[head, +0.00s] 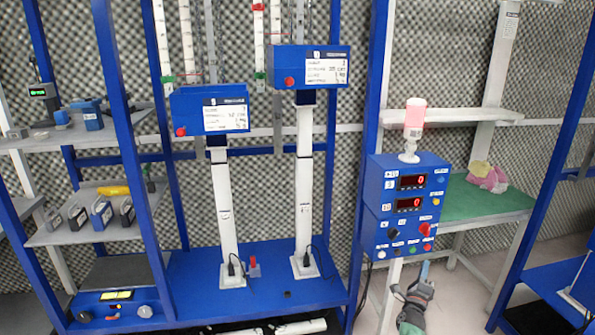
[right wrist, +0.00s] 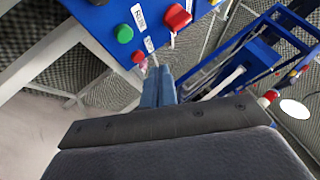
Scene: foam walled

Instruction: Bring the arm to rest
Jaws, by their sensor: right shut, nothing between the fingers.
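My right gripper (head: 424,269) is low in the head view, just below the lower right corner of the blue control box (head: 377,215). Its blue-grey fingers point up toward the box. In the right wrist view the fingers (right wrist: 158,86) lie together, shut and empty, with the box (right wrist: 105,18) beyond them. I cannot tell from these views how wide the gap to the box is. My left gripper is not in view.
The box carries two red displays, several buttons and a pale red lamp (head: 414,118). A green-topped table (head: 490,198) with a crumpled cloth (head: 487,176) stands behind it. Blue rig frames and shelves (head: 95,232) fill the left; a blue frame (head: 549,190) stands at right.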

